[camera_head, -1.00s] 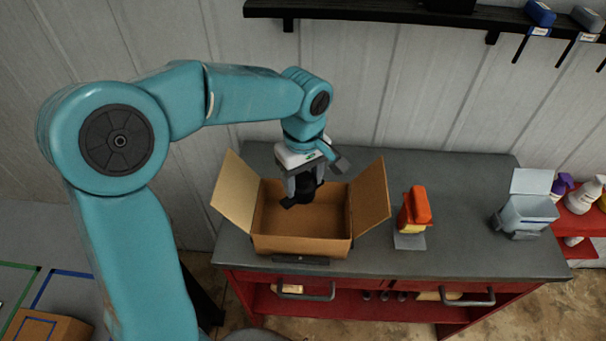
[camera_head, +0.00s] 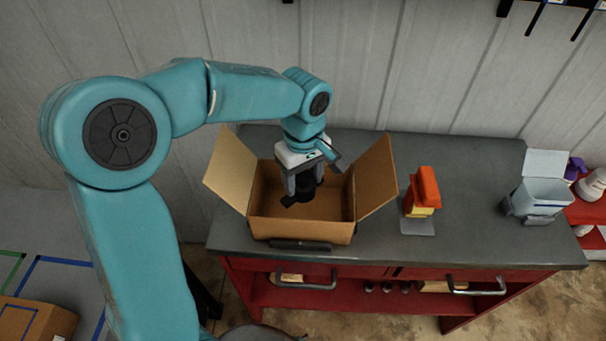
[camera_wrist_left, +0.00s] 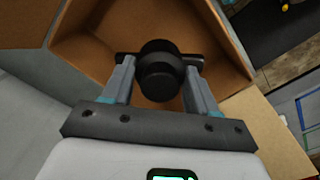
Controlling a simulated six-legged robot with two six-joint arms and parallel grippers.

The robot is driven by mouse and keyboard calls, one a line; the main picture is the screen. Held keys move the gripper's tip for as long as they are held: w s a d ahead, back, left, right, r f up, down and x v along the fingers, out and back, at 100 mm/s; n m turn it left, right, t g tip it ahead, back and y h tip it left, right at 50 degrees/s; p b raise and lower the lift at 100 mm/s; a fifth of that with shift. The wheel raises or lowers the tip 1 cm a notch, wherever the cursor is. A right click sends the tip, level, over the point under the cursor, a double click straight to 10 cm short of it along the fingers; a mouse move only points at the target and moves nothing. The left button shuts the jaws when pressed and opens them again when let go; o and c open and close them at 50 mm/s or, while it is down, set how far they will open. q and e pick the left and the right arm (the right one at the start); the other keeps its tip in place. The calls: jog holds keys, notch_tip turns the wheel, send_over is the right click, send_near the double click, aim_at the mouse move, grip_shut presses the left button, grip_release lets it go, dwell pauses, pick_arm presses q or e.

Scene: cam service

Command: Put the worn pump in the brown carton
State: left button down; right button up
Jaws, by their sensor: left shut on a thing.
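The brown carton (camera_head: 300,230) stands open on the grey bench top, its side flaps spread to left and right. My left gripper (camera_head: 302,188) points down over the carton's opening and is shut on the worn pump (camera_head: 304,185), a black round part. In the left wrist view the pump (camera_wrist_left: 160,75) sits between the two fingers, with the carton's inside walls (camera_wrist_left: 100,25) around and beyond it. Whether the pump touches the carton's floor cannot be told. My right gripper is not in view.
An orange and yellow container (camera_head: 424,190) stands on the bench right of the carton. A light blue open bin (camera_head: 540,195) stands further right. The bench top (camera_head: 470,215) between them is clear. A ribbed wall (camera_head: 420,60) rises behind.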

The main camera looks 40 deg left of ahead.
pick_arm(q)
jog(key=shift+w+f+b, duration=0.2)
jog(key=shift+f+b, duration=0.15)
jog(key=shift+f, duration=0.4)
jog(key=shift+s+f+b, duration=0.25)
jog(key=shift+f+b, duration=0.75)
jog(key=shift+f, duration=0.05)
jog(key=shift+w+f+b, duration=0.25)
jog(key=shift+f+b, duration=0.7)
jog(key=shift+f, duration=0.3)
jog(key=shift+s+f+b, duration=0.2)
jog(key=shift+f+b, duration=0.05)
jog(key=shift+b, duration=0.05)
jog(key=shift+w, duration=0.15)
jog(key=shift+f+b, duration=0.65)
